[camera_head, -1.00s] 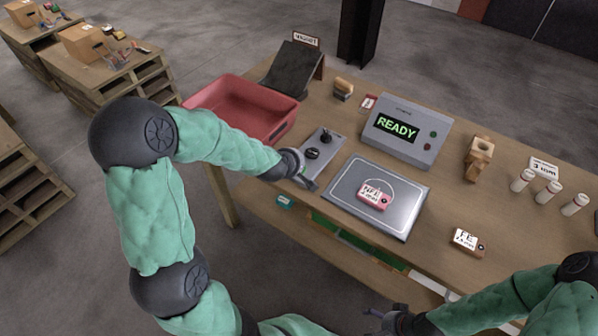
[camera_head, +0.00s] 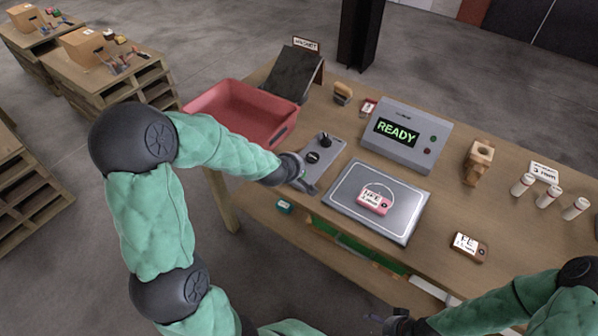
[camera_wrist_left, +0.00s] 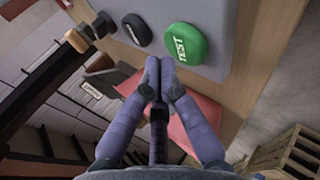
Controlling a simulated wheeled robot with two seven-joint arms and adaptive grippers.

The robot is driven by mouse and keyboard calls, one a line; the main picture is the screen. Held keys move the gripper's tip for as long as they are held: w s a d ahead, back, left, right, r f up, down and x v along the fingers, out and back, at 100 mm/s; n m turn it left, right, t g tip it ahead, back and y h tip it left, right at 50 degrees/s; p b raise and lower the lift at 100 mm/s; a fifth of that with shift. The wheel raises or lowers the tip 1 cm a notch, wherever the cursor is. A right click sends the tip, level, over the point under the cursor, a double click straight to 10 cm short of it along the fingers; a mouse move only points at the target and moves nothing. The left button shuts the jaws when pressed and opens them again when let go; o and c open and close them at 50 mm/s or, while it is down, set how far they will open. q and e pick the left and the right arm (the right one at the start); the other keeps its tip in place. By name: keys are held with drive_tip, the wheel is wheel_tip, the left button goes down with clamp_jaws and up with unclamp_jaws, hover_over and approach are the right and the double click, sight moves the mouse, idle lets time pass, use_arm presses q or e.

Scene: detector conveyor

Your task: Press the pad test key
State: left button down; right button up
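The green TEST key (camera_wrist_left: 186,44) is on a grey key panel (camera_wrist_left: 217,58) in the left wrist view, beside a black key (camera_wrist_left: 137,30). The panel (camera_head: 329,158) also shows in the head view, where the green key is mostly hidden by my left gripper (camera_head: 309,188). In the left wrist view my left gripper (camera_wrist_left: 160,64) has its fingers together, empty, with the tips just beside the green key; I cannot tell whether they touch it. My right gripper (camera_head: 380,320) is low at the bottom edge, its fingers too small to judge.
A grey pad (camera_head: 400,226) bears a pink-and-white block (camera_head: 374,200). The grey display unit (camera_head: 406,131) reads READY. A red bin (camera_head: 240,109) stands left of the panel. A labelled block (camera_head: 469,246), a wooden piece (camera_head: 478,160) and white cylinders (camera_head: 548,196) are at the right.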

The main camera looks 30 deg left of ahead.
idle(0.4)
use_arm(q)
drive_tip(key=shift+f+b, duration=0.4)
drive_tip(key=shift+b, duration=0.05)
drive_tip(key=shift+f+b, duration=0.4)
idle(0.7)
drive_tip(key=shift+r, duration=0.1)
drive_tip(key=shift+r+p, duration=0.7)
drive_tip(key=shift+p, duration=0.05)
wheel_tip(320, 180, up, 5)
drive_tip(key=p, duration=0.4)
drive_tip(key=shift+r+p, duration=0.1)
drive_tip(key=shift+p, duration=0.3)
